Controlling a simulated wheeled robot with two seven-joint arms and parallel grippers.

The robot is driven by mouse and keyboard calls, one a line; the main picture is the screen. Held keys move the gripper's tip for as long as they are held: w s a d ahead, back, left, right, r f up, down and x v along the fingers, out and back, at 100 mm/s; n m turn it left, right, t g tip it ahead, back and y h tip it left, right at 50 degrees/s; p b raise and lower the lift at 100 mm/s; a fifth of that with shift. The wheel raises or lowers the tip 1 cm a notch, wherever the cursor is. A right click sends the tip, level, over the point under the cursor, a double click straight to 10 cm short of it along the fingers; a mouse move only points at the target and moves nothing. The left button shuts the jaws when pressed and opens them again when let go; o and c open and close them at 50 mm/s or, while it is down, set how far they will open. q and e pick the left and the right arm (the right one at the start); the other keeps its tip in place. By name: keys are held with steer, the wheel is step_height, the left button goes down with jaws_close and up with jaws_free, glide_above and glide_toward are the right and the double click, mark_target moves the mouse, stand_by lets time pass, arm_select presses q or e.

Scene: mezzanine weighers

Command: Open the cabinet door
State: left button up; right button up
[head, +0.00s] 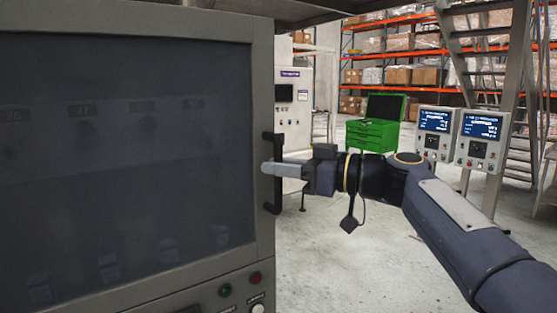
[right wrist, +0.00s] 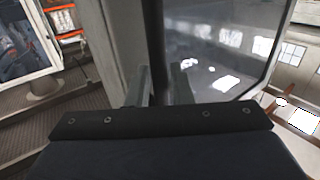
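The cabinet door (head: 120,150) fills the left of the head view, a dark glass pane in a grey frame. It looks closed. Its black upright handle (head: 278,197) is on the frame's right side. My right gripper (head: 272,169) reaches in from the right, its fingers at the middle of the handle. In the right wrist view the two fingers (right wrist: 161,84) stand close together with a dark upright bar, apparently the handle, between them. The glass pane (right wrist: 215,50) shows beyond. My left gripper is in neither view.
Below the door is a panel with green and red buttons (head: 255,278). A green tool chest (head: 376,133), two weighing displays (head: 434,122) on stands and a metal stair (head: 510,100) stand behind my right arm. Open concrete floor (head: 330,260) lies right of the cabinet.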

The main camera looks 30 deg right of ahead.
steer(key=shift+w+a, duration=0.15)
steer(key=shift+w, duration=0.1)
jaws_close()
steer(key=shift+s, duration=0.1)
